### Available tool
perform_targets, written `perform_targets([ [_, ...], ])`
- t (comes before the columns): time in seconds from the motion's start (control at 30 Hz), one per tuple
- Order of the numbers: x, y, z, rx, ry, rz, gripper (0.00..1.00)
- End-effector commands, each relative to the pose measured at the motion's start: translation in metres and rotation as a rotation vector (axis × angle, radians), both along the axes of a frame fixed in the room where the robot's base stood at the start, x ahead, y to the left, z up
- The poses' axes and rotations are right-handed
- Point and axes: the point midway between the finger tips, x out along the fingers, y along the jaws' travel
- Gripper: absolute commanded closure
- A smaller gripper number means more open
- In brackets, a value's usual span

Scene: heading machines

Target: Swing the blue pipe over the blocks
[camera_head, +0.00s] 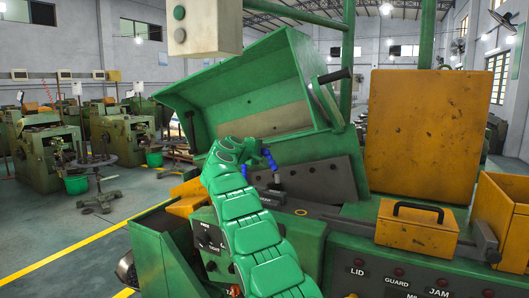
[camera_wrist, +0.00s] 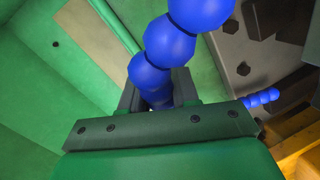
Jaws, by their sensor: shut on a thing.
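The blue pipe is a chain of rounded beads, large in the wrist view (camera_wrist: 172,42) and small in the head view (camera_head: 269,159). My gripper (camera_wrist: 158,98) is shut around the pipe near the bottom of its visible length. In the head view, my green arm reaches up to the machine and its end hides most of the grip. The dark grey blocks (camera_head: 318,180) lie right of the pipe in the head view. They also show at the right in the wrist view (camera_wrist: 282,50), with bolt heads. More blue beads (camera_wrist: 262,98) show right of the jaws.
A raised green lid (camera_head: 240,85) with a black handle (camera_head: 334,76) stands open behind my gripper. A yellow guard plate (camera_head: 425,130) and a yellow box with a handle (camera_head: 416,232) stand to the right. A labelled control panel (camera_head: 395,275) runs along the front.

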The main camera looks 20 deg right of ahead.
Motion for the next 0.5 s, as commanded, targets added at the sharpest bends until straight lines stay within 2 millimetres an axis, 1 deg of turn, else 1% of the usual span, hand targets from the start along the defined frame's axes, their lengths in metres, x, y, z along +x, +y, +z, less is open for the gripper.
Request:
perform_targets([
  [0.03,0.0003,-0.0008,-0.0027,0.002,0.003,-0.003,1.00],
  [0.4,0.0001,-0.0011,-0.0030,0.002,0.004,-0.004,1.00],
  [0.43,0.0000,-0.0010,-0.0028,0.002,0.004,-0.004,0.67],
  [0.5,0.0001,-0.0009,-0.0025,0.002,0.004,-0.003,0.56],
])
